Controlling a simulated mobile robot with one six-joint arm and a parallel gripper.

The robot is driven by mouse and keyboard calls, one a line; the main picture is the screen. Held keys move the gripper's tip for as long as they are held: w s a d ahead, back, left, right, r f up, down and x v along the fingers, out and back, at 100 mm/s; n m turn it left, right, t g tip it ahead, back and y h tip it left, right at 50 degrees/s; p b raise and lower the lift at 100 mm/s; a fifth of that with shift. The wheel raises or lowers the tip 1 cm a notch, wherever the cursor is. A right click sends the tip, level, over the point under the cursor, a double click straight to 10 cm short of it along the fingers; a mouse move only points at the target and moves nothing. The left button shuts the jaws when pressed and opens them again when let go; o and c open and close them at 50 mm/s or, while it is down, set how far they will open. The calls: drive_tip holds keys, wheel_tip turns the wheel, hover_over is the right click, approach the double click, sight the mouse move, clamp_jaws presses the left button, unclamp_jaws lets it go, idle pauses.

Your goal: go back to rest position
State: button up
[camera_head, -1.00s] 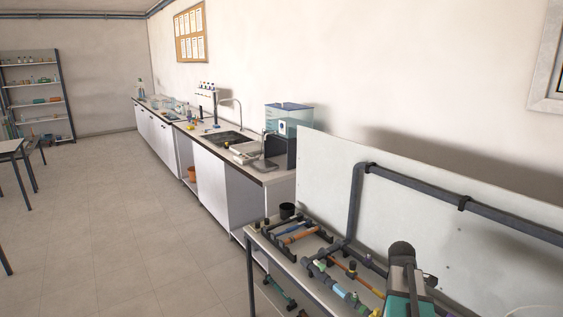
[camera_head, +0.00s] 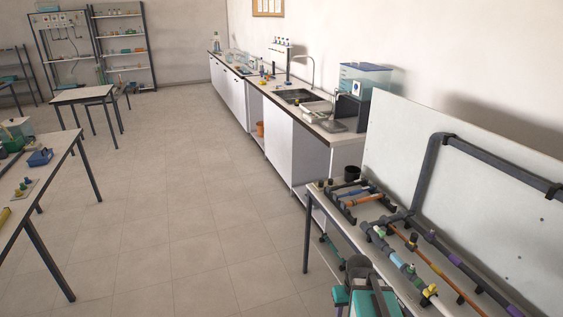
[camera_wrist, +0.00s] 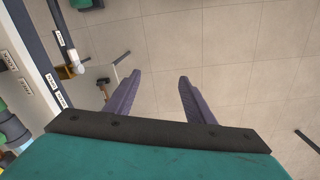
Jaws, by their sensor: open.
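My gripper (camera_wrist: 159,76) shows in the wrist view as two dark purple fingers spread apart. It is open, with nothing between the fingers and tiled floor behind them. In the head view, my teal and dark arm shows at the bottom, in front of the near edge of the pipe bench (camera_head: 307,232). I cannot make out the fingers there.
Pipes and valves (camera_head: 397,262) lie on the bench beneath an upright white panel (camera_head: 480,190). A sink counter (camera_head: 292,140) runs along the wall. A table (camera_head: 62,165) stands at left. Floor (camera_head: 190,215) between is clear. A labelled edge (camera_wrist: 42,75) is left in the wrist view.

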drive_tip(key=s+a+f+m, duration=0.1)
drive_tip(key=s+a+f, duration=0.15)
drive_tip(key=a, duration=0.35)
drive_tip(key=s+f+g+b, duration=0.6)
drive_tip(key=s+f+b, duration=0.4)
drive_tip(key=s+f, duration=1.5)
wheel_tip(320, 180, down, 3)
drive_tip(key=shift+s+d+r, duration=0.15)
drive_tip(key=shift+s, duration=0.05)
